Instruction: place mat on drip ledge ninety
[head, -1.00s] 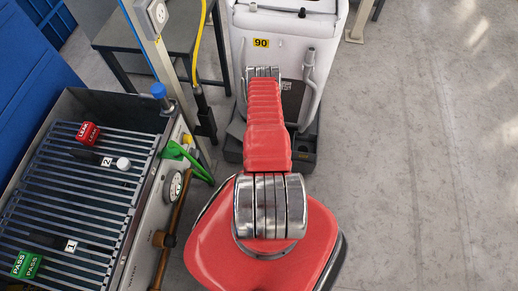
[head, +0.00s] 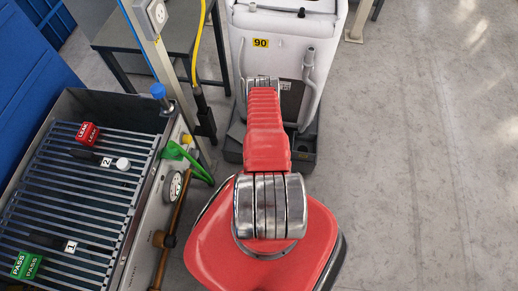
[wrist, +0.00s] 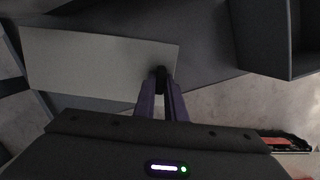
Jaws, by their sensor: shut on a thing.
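A flat, pale grey rectangular mat (wrist: 90,62) spans the upper left of the wrist view. My gripper (wrist: 161,78) is shut on it near its right end. The white unit marked 90 (head: 280,62) stands straight ahead, behind my arm. A dark drip ledge (head: 303,152) juts out at its foot, partly covered by my arm. Dark surfaces lie behind the mat in the wrist view; I cannot tell whether the mat touches them.
A slatted test tank (head: 75,190) stands at left, with a red LEAK block (head: 88,133) and a green PASS block (head: 26,265) on it. The floor (head: 430,170) at right is clear.

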